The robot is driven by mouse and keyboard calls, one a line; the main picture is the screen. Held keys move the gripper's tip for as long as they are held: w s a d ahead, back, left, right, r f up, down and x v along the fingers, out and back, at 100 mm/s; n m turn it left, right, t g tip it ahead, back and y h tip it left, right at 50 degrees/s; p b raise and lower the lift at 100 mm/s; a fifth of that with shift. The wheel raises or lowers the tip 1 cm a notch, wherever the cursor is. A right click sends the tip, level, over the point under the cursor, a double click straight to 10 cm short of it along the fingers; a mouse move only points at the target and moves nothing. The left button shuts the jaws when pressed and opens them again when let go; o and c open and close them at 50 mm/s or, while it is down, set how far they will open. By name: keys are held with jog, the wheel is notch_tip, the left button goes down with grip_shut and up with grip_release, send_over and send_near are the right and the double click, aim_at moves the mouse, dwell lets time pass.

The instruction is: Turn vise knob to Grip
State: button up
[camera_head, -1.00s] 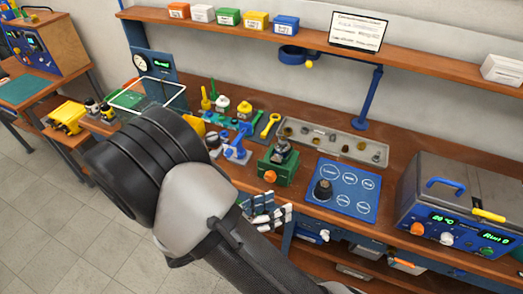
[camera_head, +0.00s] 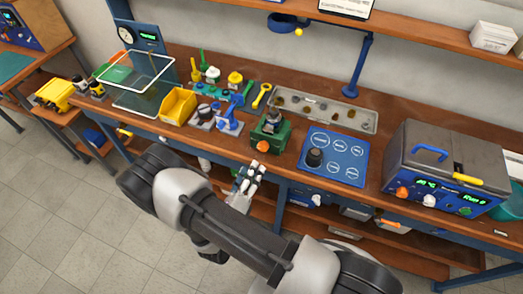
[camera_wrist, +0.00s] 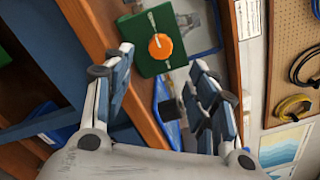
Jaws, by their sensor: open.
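The vise is a green block (camera_head: 270,136) with a grey part on top, standing near the bench's front edge. Its orange knob (camera_wrist: 161,46) faces me in the wrist view, with a pale pointer line near vertical; no lettering is readable. In the head view the knob (camera_head: 262,146) shows small on the vise's front. My gripper (camera_head: 254,174) is in front of and slightly below the vise. In the wrist view my gripper (camera_wrist: 160,88) has its two fingers spread apart with nothing between them, and the knob lies beyond the fingertips, apart from them.
A blue mat (camera_head: 348,172) with a black knob-like part lies right of the vise, then a grey box with a blue panel (camera_head: 445,197). A yellow bin (camera_head: 178,107) and small blue fixtures (camera_head: 229,120) stand to the left. A grey tray (camera_head: 318,112) lies behind.

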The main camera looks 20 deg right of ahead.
aim_at(262, 149)
jog(key=x, duration=0.9)
jog(key=shift+w+d+b, duration=0.25)
jog(key=shift+w+b, duration=0.05)
jog(key=shift+b, duration=0.05)
jog(key=shift+c, duration=0.2)
jog(key=c, duration=1)
